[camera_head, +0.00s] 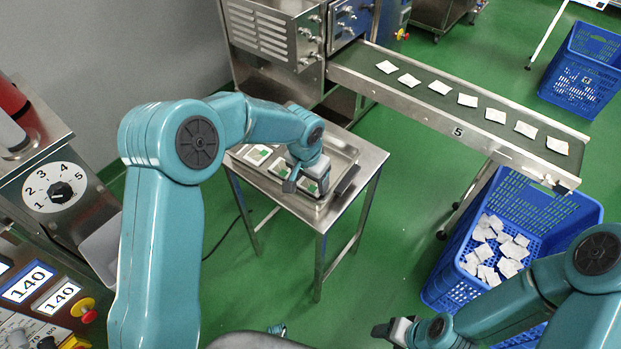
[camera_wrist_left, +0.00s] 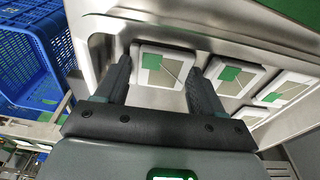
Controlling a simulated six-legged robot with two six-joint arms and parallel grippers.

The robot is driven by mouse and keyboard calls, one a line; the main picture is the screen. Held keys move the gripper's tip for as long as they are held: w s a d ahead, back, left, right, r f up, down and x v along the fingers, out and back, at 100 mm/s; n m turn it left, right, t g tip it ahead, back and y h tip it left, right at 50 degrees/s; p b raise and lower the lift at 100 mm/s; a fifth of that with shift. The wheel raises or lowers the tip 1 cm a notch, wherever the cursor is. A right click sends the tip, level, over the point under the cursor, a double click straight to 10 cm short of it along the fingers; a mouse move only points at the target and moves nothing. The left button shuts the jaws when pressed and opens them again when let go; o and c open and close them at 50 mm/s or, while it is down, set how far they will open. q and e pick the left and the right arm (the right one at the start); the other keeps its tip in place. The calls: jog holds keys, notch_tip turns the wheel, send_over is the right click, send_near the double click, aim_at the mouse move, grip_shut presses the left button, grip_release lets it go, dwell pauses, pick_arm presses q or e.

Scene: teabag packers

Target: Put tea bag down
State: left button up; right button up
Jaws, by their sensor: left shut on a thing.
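My left gripper (camera_head: 305,183) is low over the metal tray (camera_head: 345,150) on the small steel table. In the left wrist view its two dark fingers (camera_wrist_left: 163,85) stand on either side of a white tea bag (camera_wrist_left: 160,68) with a green tag, and it is shut on this bag. The bag is at the tray; whether it touches the tray floor I cannot tell. Other tea bags (camera_wrist_left: 233,76) lie in the tray in the left wrist view, and one (camera_head: 258,155) shows in the head view. My right gripper (camera_head: 410,331) is at the bottom edge with a white thing at its fingers; its jaws are unclear.
A conveyor (camera_head: 450,118) carries several white packets at the back right. A blue crate (camera_head: 440,285) with packets stands below its end. Another blue crate (camera_head: 585,75) is at the far right. A control panel (camera_head: 90,190) is at the left. Green floor is free around the table.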

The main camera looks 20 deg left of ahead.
aim_at(306, 190)
pick_arm(q)
jog(key=shift+s+r, duration=0.1)
jog(key=shift+f, duration=0.25)
jog(key=o, duration=0.7)
jog(key=shift+r, duration=0.1)
jog(key=shift+r, duration=0.35)
notch_tip(306, 190, up, 12)
jog(key=s+p, duration=0.1)
jog(key=shift+s+a+f, duration=0.25)
jog(key=shift+s+a, duration=0.05)
jog(key=shift+s, duration=0.05)
